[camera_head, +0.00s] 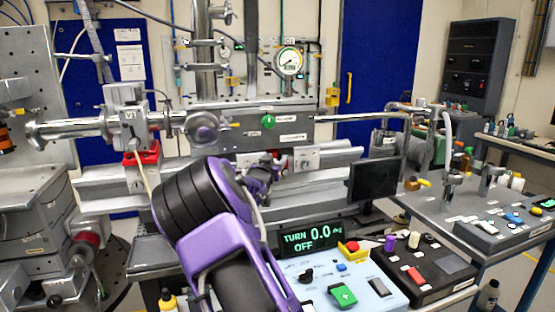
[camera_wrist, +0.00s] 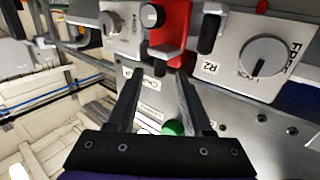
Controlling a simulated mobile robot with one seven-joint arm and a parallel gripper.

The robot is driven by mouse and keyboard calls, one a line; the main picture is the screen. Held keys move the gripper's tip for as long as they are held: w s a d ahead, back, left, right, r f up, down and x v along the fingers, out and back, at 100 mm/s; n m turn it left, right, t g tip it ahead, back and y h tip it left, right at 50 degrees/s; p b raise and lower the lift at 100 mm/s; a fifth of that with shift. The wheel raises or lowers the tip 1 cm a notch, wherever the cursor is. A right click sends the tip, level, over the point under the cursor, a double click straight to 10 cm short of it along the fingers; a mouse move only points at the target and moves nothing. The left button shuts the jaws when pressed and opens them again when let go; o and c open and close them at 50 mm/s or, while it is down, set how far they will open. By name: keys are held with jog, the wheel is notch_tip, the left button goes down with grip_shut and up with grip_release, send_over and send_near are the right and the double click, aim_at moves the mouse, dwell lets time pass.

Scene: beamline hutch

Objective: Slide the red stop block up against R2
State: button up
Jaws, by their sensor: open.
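Another dialled carriage (camera_wrist: 118,28) is left of the block in the wrist view. A green knob (camera_wrist: 173,128) lies behind the fingers; it also shows in the head view (camera_head: 268,122). The V1 valve (camera_head: 129,118), a black monitor (camera_head: 374,180) and a control panel (camera_head: 345,285) surround the arm.

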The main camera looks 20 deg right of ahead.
jog(key=shift+x, duration=0.85)
grip_shut()
dwell(0.9)
